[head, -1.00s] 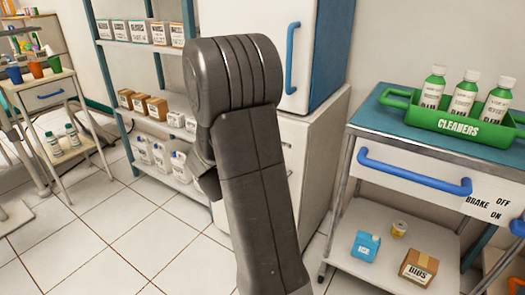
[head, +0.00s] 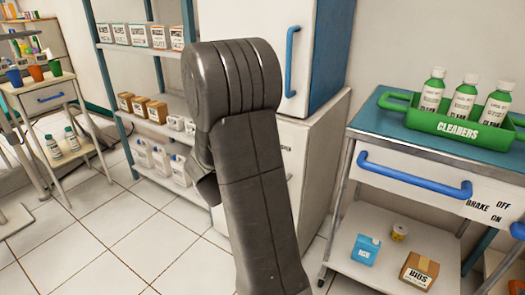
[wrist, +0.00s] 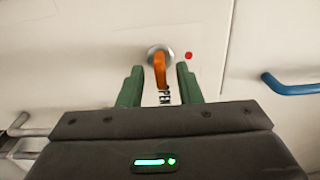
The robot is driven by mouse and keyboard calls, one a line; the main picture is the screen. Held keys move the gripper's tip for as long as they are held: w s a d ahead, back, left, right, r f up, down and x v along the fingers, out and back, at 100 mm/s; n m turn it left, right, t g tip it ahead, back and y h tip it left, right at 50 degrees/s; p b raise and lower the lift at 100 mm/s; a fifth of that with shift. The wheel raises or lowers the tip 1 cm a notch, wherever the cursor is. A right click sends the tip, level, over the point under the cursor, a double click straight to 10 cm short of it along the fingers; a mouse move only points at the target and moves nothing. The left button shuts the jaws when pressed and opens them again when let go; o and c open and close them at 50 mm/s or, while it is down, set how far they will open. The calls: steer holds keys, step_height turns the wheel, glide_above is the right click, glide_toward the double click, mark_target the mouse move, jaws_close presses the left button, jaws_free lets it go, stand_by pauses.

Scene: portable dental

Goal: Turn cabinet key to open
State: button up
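An orange key (wrist: 159,68) sits in a round silver lock (wrist: 152,52) on a white cabinet front (wrist: 95,45) in the wrist view. The key's grip hangs close to vertical. A red dot (wrist: 188,56) is right of the lock, and partly hidden lettering (wrist: 165,98), seemingly "OPEN", is below. My gripper (wrist: 159,84) has its two green fingers apart, one on each side of the key, with visible gaps. In the head view the white cabinet (head: 315,150) stands behind my arm, which hides the key and my gripper.
A blue handle (wrist: 292,86) is right of the lock; the head view also shows a blue door handle (head: 292,60). A cart (head: 440,160) with a green cleaners tray (head: 455,127) stands right. Shelves (head: 150,85) stand left. Tiled floor (head: 110,235) is clear at front left.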

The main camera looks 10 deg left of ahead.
steer(key=p+v, duration=0.3)
steer(key=v, duration=1)
steer(key=shift+s, duration=0.2)
steer(key=shift+w, duration=0.1)
steer(key=b+x, duration=0.3)
steer(key=x, duration=1)
steer(key=shift+w, duration=0.35)
steer(key=shift+s, duration=0.1)
